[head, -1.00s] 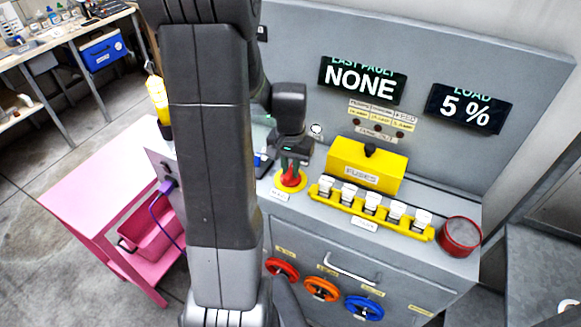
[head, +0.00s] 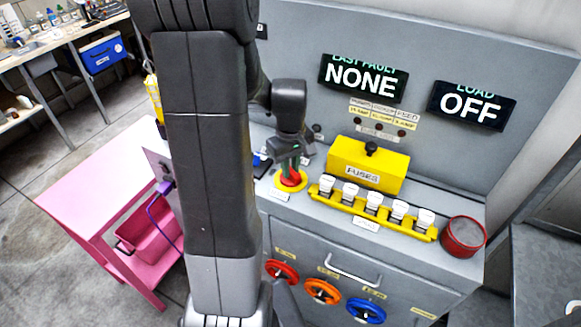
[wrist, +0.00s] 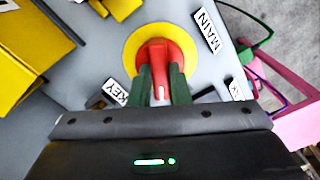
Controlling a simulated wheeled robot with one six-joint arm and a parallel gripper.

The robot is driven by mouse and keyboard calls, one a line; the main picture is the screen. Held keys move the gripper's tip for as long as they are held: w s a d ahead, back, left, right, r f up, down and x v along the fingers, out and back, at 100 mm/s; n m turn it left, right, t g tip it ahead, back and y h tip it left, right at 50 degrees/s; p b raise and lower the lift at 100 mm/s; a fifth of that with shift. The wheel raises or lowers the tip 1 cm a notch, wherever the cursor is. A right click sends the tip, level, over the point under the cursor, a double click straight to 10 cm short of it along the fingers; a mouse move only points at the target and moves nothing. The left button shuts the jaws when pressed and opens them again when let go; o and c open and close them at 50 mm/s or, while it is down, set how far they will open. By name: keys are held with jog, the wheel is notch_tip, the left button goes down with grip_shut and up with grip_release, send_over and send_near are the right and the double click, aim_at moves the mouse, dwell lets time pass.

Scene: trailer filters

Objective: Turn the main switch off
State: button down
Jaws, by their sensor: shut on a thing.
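The main switch (head: 292,179) is a red rotary handle on a yellow round plate, on the grey cabinet's top. In the wrist view the red handle (wrist: 159,66) lies between my green fingers, beside a label reading MAIN. My gripper (head: 290,165) is shut on the handle from above. In the wrist view my gripper (wrist: 164,85) has one finger on each side of it. The load display (head: 471,107) reads OFF. The fault display (head: 362,79) reads NONE.
A yellow fuse box (head: 367,165) and a yellow rack (head: 374,209) of several white-topped fuses stand right of the switch. A red round tin (head: 463,237) is at the cabinet's right end. A pink cart (head: 105,205) stands to the left.

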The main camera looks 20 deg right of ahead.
aim_at(291, 169)
jog(key=n, duration=0.5)
jog(key=shift+n, duration=0.4)
jog(key=shift+r, duration=0.1)
dwell(0.3)
jog(key=c, duration=1.4)
grip_release()
jog(key=shift+o, duration=0.2)
notch_tip(291, 169, up, 14)
jog(key=shift+b, duration=0.3)
notch_tip(291, 169, down, 14)
jog(key=shift+f, duration=0.1)
